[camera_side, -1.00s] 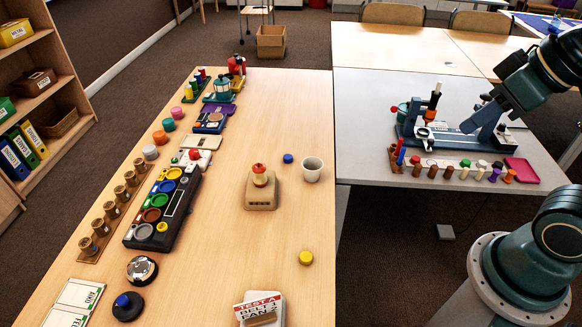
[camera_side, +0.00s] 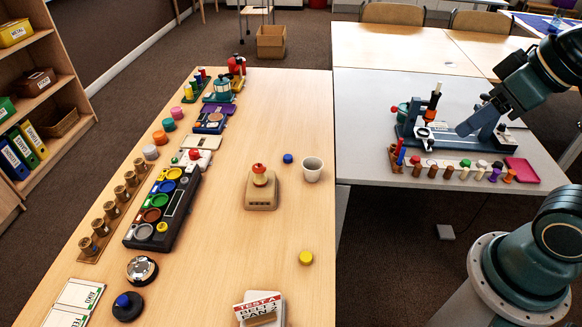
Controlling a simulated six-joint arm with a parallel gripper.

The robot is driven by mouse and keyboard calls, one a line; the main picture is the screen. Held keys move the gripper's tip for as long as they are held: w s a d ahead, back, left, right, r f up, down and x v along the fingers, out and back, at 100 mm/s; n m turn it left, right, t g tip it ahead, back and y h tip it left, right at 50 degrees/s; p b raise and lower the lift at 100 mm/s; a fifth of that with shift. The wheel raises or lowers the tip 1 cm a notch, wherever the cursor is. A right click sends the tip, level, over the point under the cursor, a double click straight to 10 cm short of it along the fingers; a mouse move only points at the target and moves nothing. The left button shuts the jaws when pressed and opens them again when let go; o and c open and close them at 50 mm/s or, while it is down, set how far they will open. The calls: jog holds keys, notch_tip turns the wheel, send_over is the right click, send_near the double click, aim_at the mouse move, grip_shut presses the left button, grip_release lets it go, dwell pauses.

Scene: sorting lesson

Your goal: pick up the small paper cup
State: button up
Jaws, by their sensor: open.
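The small paper cup (camera_side: 312,169) is white and stands upright on the wooden table, near its right edge. It looks empty, though its bottom is hard to see. My gripper (camera_side: 476,114) is at the upper right, above the grey table, well to the right of the cup and apart from it. Its grey finger shows against the device behind it. The jaws are open with nothing seen between them.
A blue cap (camera_side: 288,158) lies just left of the cup. A beige stand with a red knob (camera_side: 260,187) is farther left. A yellow cap (camera_side: 305,257) lies nearer the camera. A row of pegs (camera_side: 450,169) and a pink tray (camera_side: 521,170) lie below my gripper.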

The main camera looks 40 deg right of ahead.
jog(key=o, duration=0.6)
jog(key=shift+c, duration=0.2)
jog(key=shift+w, duration=0.1)
jog(key=m+g, duration=0.6)
jog(key=m, duration=1.1)
send_over(312, 171)
jog(key=w+d, duration=0.2)
notch_tip(312, 171, down, 24)
jog(key=shift+s+d+f, duration=0.1)
jog(key=shift+f, duration=4.2)
